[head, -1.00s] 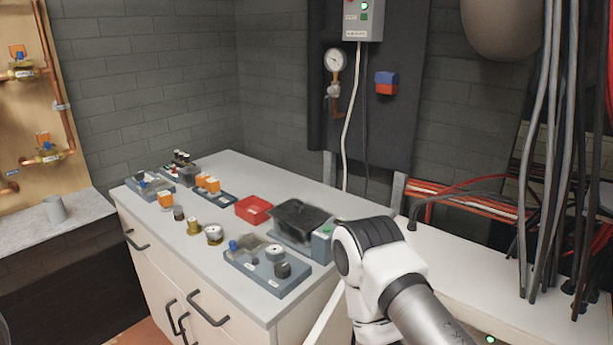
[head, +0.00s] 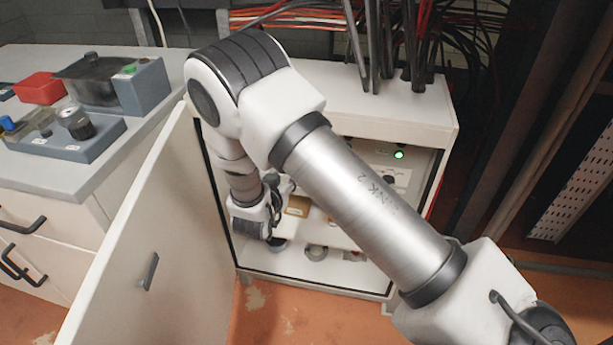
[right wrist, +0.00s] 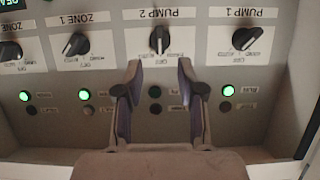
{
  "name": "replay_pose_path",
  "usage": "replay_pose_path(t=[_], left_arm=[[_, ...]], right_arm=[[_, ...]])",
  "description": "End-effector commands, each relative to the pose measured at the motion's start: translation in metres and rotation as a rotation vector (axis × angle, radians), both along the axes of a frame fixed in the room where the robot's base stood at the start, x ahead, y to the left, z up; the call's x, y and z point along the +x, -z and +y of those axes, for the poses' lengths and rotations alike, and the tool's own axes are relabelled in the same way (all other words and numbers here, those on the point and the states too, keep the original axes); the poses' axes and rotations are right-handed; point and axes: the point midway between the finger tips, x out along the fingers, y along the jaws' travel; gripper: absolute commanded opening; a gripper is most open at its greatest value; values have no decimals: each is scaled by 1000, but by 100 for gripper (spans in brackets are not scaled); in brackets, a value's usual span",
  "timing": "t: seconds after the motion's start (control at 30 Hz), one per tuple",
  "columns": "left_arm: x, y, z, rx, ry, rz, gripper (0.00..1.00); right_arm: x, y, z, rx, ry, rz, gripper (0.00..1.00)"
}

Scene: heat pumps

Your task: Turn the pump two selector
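In the right wrist view, which shows the panel upside down, the pump two selector (right wrist: 160,40) is a black knob on a white plate marked PUMP 2. Its pointer stands nearly vertical in the picture. My right gripper (right wrist: 158,78) is open and empty. Its two fingers are spread below the knob in the picture, one to each side, and do not appear to touch it. In the head view my right arm reaches into an open white cabinet (head: 440,122), and most of the panel is hidden behind it. My left gripper is not in view.
The pump 1 selector (right wrist: 243,38) and zone 1 selector (right wrist: 75,44) flank the knob. A lit green lamp (right wrist: 228,91) is under pump 1; pump two's lamps (right wrist: 155,92) are dark. The open cabinet door (head: 140,250) stands left of my arm. Cables (head: 385,45) hang above the cabinet.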

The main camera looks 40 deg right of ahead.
Motion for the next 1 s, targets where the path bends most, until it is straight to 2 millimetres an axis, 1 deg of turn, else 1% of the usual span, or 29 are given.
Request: replay_pose_path(t=[0.13,0.3,0.4,0.53,0.73,0.77,0.8,0.87,1.0], left_arm=[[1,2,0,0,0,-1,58],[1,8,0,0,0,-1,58],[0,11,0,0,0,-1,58],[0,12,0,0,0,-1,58],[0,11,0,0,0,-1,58],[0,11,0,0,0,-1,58],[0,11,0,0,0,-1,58],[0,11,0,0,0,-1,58],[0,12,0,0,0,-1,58]], right_arm=[[9,4,-11,4,3,-3,39],[29,18,-36,4,5,-1,39],[39,24,-47,3,2,-1,39],[46,27,-54,2,-1,0,39],[46,27,-55,1,-1,2,39],[46,27,-55,1,-1,2,35],[46,27,-55,1,-1,2,21],[46,27,-55,1,-1,2,0],[46,27,-55,2,-1,1,0]])
